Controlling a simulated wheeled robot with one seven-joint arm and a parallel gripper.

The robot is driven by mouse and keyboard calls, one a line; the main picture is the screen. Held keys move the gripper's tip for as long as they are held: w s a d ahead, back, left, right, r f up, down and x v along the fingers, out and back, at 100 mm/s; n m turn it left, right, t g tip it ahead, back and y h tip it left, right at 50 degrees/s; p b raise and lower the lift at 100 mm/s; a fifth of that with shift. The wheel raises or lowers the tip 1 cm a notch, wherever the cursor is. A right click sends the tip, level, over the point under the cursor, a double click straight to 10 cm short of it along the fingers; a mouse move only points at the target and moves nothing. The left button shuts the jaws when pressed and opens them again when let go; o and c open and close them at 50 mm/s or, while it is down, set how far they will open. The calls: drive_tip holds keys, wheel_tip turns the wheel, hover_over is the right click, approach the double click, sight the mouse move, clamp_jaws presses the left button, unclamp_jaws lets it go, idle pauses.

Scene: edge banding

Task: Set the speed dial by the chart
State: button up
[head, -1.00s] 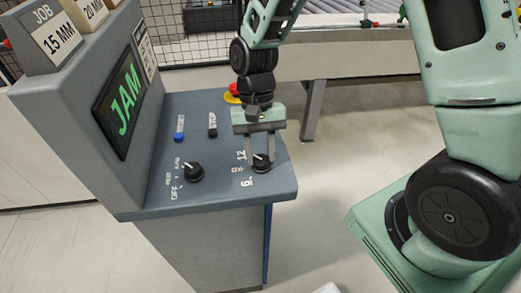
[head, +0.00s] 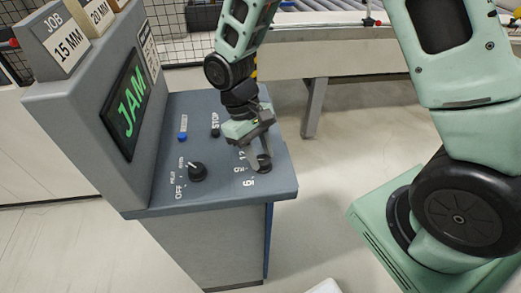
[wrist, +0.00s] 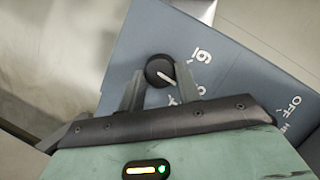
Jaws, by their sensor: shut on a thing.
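The speed dial (head: 265,163) is a black round knob with a white pointer, near the console's right front corner. The printed numbers 6, 9 and 12 (head: 242,169) curve along its left side. My gripper (head: 258,159) reaches down from above, its fingers shut on the dial. The wrist view shows the dial (wrist: 158,69) between both fingertips (wrist: 160,82), its pointer towards the lower right. The lower numbers are partly hidden there, so the exact setting cannot be told. The small chart (head: 148,54) beside the screen is too small to read.
The screen (head: 125,104) reads JAM. A job sign (head: 68,48) reads 15 MM, with a 20 MM block (head: 98,14) behind. A mode knob (head: 197,171), blue button (head: 183,136) and black stop button (head: 215,132) sit left of my gripper. A conveyor stands behind.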

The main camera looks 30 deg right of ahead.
drive_tip(key=shift+n, duration=0.6)
drive_tip(key=o, duration=1)
drive_tip(key=shift+a, duration=0.1)
drive_tip(key=b+v, duration=0.2)
drive_tip(key=v, duration=1.5)
drive_tip(key=shift+s+a+r+b, duration=0.2)
drive_tip(key=shift+a+r+b, duration=0.1)
drive_tip(key=shift+a+b, duration=0.1)
